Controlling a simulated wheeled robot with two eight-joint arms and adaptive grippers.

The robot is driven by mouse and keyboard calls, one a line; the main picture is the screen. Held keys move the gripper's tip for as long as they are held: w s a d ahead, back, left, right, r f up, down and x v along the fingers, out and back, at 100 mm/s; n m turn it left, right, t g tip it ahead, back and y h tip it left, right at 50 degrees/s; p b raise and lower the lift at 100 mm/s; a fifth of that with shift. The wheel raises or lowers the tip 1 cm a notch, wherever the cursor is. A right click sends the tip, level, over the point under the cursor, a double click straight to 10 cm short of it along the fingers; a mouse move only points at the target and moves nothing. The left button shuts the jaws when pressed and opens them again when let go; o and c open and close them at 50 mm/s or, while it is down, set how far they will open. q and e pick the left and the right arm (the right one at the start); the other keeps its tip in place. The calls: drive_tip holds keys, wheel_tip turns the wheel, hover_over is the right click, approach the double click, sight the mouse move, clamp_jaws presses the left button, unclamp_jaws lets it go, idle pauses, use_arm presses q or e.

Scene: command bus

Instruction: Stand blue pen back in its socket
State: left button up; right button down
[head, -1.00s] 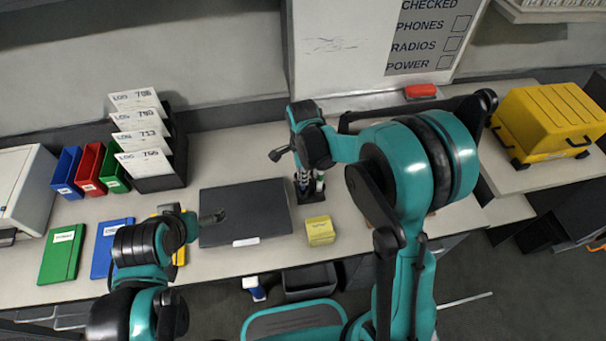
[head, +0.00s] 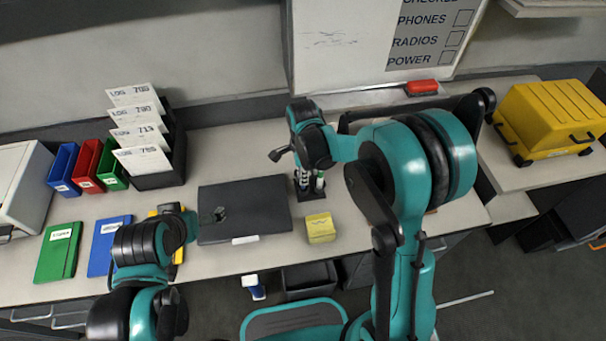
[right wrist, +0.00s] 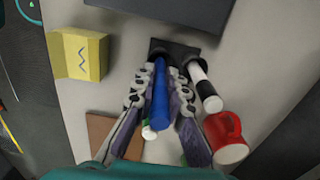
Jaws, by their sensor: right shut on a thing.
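The blue pen (right wrist: 160,103) is between the two fingers of my right gripper (right wrist: 163,78) in the right wrist view. The gripper is shut on it. The pen's far end reaches the black socket block (right wrist: 187,47); I cannot tell whether it is inside a socket. A black-and-white pen (right wrist: 206,92) stands in the same block, just right of the gripper. In the head view my right gripper (head: 308,181) is above the block (head: 311,196), and the blue pen is not clear there. My left gripper (head: 219,214) is over the dark flat case; its jaws are unclear.
A yellow note block (head: 320,228) sits in front of the socket block. A red mug (right wrist: 224,133) is close to the black-and-white pen. The dark flat case (head: 265,205) lies to the left. Red, blue and green bins (head: 87,165) and log cards stand farther left.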

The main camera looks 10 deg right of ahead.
drive_tip(key=shift+f, duration=0.3)
drive_tip(key=shift+f+b, duration=0.7)
drive_tip(key=shift+b, duration=0.1)
drive_tip(key=c, duration=1.5)
unclamp_jaws()
wheel_tip(320, 180, up, 12)
drive_tip(key=shift+r, duration=0.1)
drive_tip(key=shift+s, duration=0.1)
